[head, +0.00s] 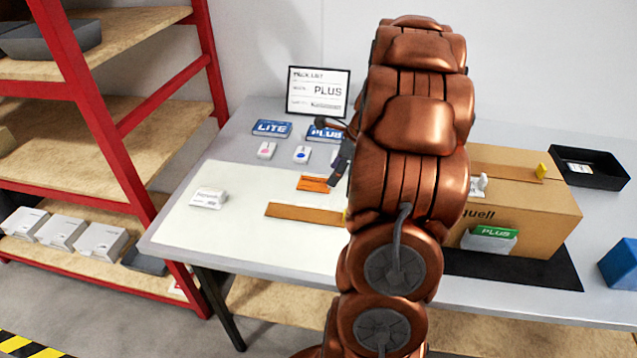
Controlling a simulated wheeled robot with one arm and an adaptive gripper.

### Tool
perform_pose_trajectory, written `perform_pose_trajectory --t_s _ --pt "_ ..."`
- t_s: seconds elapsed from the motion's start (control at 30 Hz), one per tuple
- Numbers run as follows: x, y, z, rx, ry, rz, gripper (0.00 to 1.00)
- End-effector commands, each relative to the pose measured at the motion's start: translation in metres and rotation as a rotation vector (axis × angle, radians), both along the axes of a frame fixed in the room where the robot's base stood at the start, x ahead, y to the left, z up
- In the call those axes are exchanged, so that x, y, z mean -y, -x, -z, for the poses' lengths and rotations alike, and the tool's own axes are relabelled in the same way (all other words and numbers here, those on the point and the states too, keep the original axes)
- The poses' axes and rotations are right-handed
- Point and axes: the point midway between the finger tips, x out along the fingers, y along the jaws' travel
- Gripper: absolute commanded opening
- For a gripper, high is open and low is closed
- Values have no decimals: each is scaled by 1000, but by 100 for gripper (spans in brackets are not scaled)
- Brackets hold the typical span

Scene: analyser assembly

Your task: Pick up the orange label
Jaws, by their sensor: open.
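The orange label (312,184) lies flat on the pale mat (240,222) on the table, left of my arm. A thin dark line crosses it. My gripper (334,178) shows only in part, as a dark finger beside my copper-coloured arm. It is at the right end of the label, seemingly just above it, and covers a little of that end. It is open, with nothing seen in it. The rest of the gripper is hidden behind my arm, and I cannot tell whether it touches the label.
A brown strip (300,214) lies in front of the label. A white box (209,198) sits left on the mat. Behind are small white devices (301,155), blue LITE (271,128) and PLUS cards, and a framed sign (318,92). A cardboard box (540,205) stands right; red shelving stands left.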

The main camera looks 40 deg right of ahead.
Motion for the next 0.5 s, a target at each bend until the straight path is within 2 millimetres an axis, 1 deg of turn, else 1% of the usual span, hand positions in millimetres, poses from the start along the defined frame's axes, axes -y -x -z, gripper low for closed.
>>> perform_pose_trajectory --t_s 0.03,0.1,0.17,0.4,0.5 --pt "-4 -2 7 -4 -6 -2 56" --pt "-5 -4 16 -2 -3 -2 56" --pt "-6 -6 20 -3 -2 -2 56" --pt "-5 -7 22 -1 0 -1 56" --pt "-5 -7 22 -1 0 -1 46"
